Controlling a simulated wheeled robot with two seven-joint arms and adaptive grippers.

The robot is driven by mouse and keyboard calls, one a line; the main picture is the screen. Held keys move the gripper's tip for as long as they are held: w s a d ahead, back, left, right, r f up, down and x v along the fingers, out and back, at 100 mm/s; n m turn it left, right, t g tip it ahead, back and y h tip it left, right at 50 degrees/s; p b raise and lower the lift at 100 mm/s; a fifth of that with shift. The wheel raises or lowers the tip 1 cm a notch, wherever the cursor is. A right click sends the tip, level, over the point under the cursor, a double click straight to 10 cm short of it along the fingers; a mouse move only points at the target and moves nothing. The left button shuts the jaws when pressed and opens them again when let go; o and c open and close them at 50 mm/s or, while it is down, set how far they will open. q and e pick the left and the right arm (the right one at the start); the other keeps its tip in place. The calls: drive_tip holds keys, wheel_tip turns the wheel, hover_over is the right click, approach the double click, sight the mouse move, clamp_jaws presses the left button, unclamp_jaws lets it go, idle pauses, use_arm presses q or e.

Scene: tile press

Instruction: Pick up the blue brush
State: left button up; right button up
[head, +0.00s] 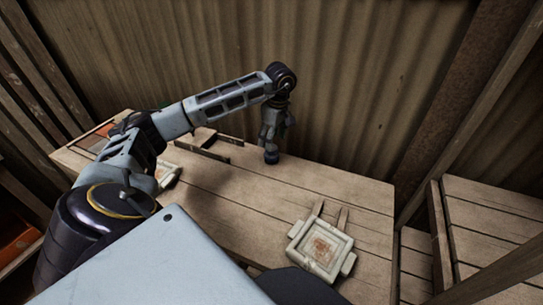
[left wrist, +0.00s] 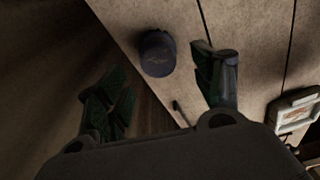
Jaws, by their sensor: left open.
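The blue brush (head: 271,157) stands near the back edge of the wooden table, just below my left gripper (head: 272,140). In the left wrist view the brush (left wrist: 157,53) shows as a dark blue, round-topped thing with a faint mark on it. It lies ahead of the gap between the two fingers of my left gripper (left wrist: 163,88). The fingers are spread apart with nothing between them. The gripper hides the upper part of the brush in the head view. My right gripper is in neither view.
A pale square press frame with a reddish pattern (head: 320,248) lies at the table's front right. Another pale frame (head: 165,174) is partly hidden by my left arm. A corrugated wall (head: 330,80) rises close behind the table (head: 235,195). The table's middle is clear.

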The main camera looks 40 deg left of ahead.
sight(271, 154)
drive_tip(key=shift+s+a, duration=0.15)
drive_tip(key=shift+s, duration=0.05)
use_arm(q)
drive_tip(key=shift+f, duration=0.55)
wheel_tip(271, 154, down, 3)
drive_tip(key=shift+a+r, duration=0.1)
drive_tip(key=shift+a, duration=0.05)
drive_tip(key=shift+a+f, duration=0.1)
drive_tip(key=shift+f, duration=0.6)
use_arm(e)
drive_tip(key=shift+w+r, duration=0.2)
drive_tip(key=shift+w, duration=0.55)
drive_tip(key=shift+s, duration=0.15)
